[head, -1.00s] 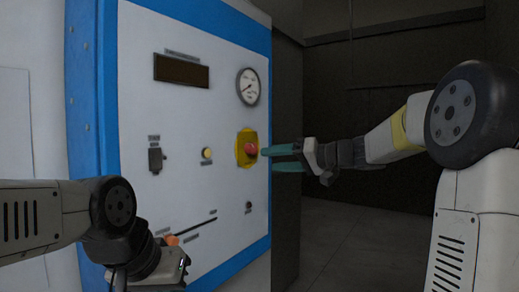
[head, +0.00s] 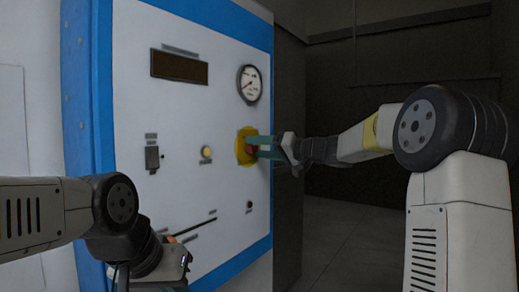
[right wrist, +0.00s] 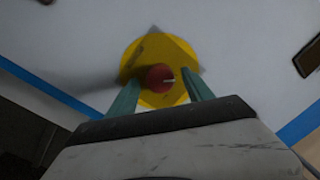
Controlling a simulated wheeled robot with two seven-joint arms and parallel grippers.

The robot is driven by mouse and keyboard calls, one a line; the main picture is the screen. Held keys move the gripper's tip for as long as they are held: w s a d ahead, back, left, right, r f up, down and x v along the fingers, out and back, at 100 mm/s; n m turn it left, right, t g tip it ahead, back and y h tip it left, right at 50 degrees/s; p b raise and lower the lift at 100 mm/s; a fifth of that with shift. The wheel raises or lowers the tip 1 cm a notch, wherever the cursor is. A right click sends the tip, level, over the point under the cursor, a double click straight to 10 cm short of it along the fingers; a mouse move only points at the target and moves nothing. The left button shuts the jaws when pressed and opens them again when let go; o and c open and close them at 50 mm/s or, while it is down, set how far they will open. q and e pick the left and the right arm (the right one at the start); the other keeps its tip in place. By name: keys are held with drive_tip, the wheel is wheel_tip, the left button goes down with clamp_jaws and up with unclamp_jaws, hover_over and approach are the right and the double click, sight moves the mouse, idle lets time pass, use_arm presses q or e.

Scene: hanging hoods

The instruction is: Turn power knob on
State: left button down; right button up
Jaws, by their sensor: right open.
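The red power knob (head: 250,148) sits on a yellow plate (head: 242,157) on the panel's right part. My right gripper (head: 259,148) is open, its teal fingers reaching to the knob from the right and partly hiding it.
The white panel (head: 184,115) with a blue border carries a dark display (head: 180,67), a round gauge (head: 249,84), a small yellow button (head: 206,152), a dark switch (head: 153,159) and a slider slot (head: 196,227). Open floor (head: 340,235) lies right of the cabinet.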

clamp_jaws()
drive_tip(key=shift+m, duration=0.3)
drive_tip(key=m, duration=0.3)
drive_tip(key=shift+m, duration=0.4)
drive_tip(key=m, duration=0.3)
drive_tip(key=shift+f+m+t, duration=0.1)
drive_tip(key=shift+m+t, duration=0.2)
drive_tip(key=shift+m, duration=0.1)
drive_tip(key=m, duration=0.4)
drive_tip(key=shift+m+t, duration=0.3)
drive_tip(key=shift+t, duration=0.1)
drive_tip(key=shift+s+m, duration=0.1)
drive_tip(key=shift+m, duration=2)
